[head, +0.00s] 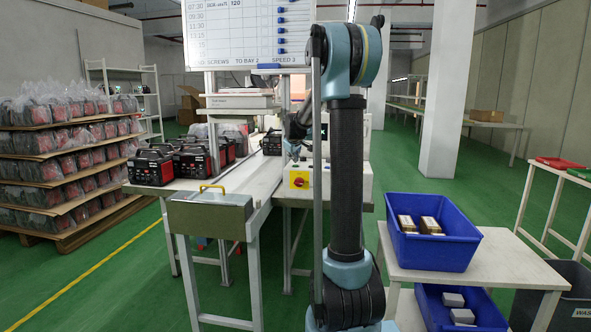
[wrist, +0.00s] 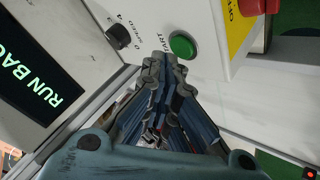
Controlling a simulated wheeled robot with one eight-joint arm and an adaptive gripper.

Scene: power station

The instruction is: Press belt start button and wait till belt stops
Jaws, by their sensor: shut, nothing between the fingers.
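The green start button (wrist: 182,45), with "START" lettering beside it, sits on a white control panel (wrist: 205,82) in the wrist view. My gripper (wrist: 164,64) is shut and empty. Its fingertips are just beside the button in the picture; I cannot tell whether they touch the panel. In the head view the control box (head: 326,178) stands on the bench by the belt, and my arm hides part of it.
In the wrist view, a black speed knob (wrist: 118,37) and a red button (wrist: 253,10) on yellow flank the start button. A dark display (wrist: 45,85) reads "RUN BA...". A blue bin (head: 436,248) stands on the right table, and a metal box (head: 210,216) at the belt's near end.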

